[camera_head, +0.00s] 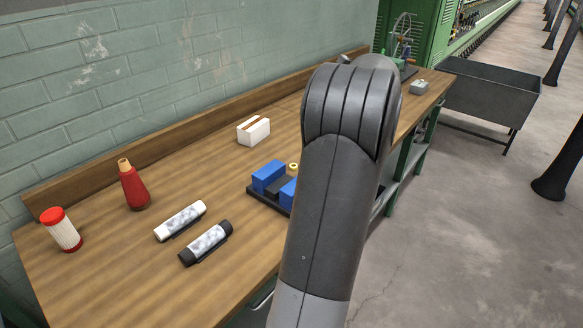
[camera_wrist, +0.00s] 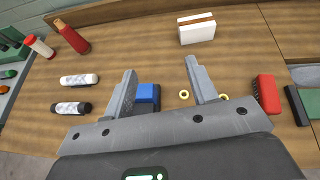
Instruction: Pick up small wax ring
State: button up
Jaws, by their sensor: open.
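Two pale yellow rings lie on the wooden bench in the wrist view. One ring (camera_wrist: 181,95) is in the gap between my fingers, close to the right finger. The other ring (camera_wrist: 226,98) is just outside the right finger, partly hidden by it. I cannot tell which is the small wax ring. In the head view one yellow ring (camera_head: 293,166) shows beside the blue blocks, and my arm covers the area to its right. My gripper (camera_wrist: 160,68) is open and empty above the bench. It is hidden behind my arm in the head view.
Blue blocks (camera_head: 268,175) in a black holder stand by the rings, partly behind the left finger. A red brush-like block (camera_wrist: 267,93) lies to the right. The bench between is clear.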

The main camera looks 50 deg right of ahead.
jog(key=s+d+m, duration=0.1)
jog(key=s+d, duration=0.1)
jog(key=d, duration=0.1)
send_near(291, 165)
jog(key=shift+w+a+f, duration=0.45)
jog(key=shift+w+f, duration=0.15)
jog(key=shift+d+x, duration=0.2)
jog(key=shift+x, duration=1.15)
jog(key=shift+d+x, duration=0.25)
jog(key=shift+x, duration=1.15)
jog(key=shift+w+r, duration=0.1)
jog(key=shift+c, duration=0.4)
jog(key=c, duration=1)
jog(key=shift+o, duration=0.2)
